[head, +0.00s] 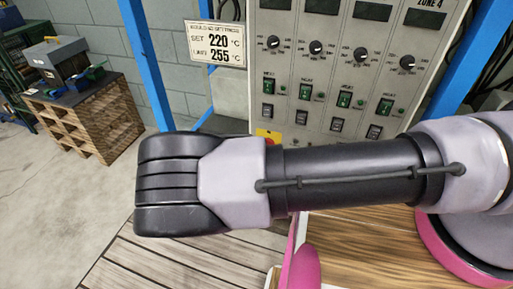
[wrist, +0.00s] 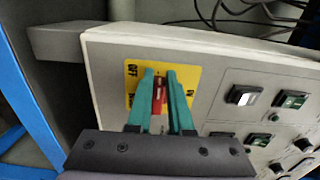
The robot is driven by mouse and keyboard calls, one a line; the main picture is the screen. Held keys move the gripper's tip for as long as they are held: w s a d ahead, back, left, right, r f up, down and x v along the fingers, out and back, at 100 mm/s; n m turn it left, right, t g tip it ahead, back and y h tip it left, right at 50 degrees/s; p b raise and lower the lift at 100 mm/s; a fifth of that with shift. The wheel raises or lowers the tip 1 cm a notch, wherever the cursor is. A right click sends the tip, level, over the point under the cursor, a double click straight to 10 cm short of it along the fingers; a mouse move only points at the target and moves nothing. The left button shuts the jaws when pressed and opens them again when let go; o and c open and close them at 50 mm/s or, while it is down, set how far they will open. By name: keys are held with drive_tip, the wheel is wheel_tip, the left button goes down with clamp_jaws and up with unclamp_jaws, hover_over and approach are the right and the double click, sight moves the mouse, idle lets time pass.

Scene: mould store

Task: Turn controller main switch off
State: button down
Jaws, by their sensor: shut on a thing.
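The controller main switch shows in the wrist view as a red handle (wrist: 158,92) on a yellow plate (wrist: 190,76) with OFF lettering at its left and more lettering at its right. My gripper (wrist: 160,78) has its two teal fingers on either side of the red handle and is shut on it. The fingers hide part of the handle and plate, so its exact setting is hard to read. In the head view only the upper edge of the yellow plate (head: 268,134) shows above my arm; my gripper is hidden there.
The grey controller panel (head: 325,75) carries knobs, green heat switches (head: 344,97) and black rockers (head: 337,125). A settings sign (head: 216,43) hangs left of it. Blue posts (head: 145,60) flank the panel. A wooden crate stack (head: 90,115) stands at the left.

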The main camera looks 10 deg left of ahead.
drive_tip(key=shift+d+f, duration=0.25)
drive_tip(key=shift+d, duration=0.35)
drive_tip(key=c, duration=0.8)
unclamp_jaws()
drive_tip(key=shift+r, duration=0.2)
drive_tip(key=shift+w+a+r, duration=0.1)
drive_tip(key=shift+a, duration=0.25)
drive_tip(key=s, duration=1.1)
drive_tip(key=shift+a, duration=0.35)
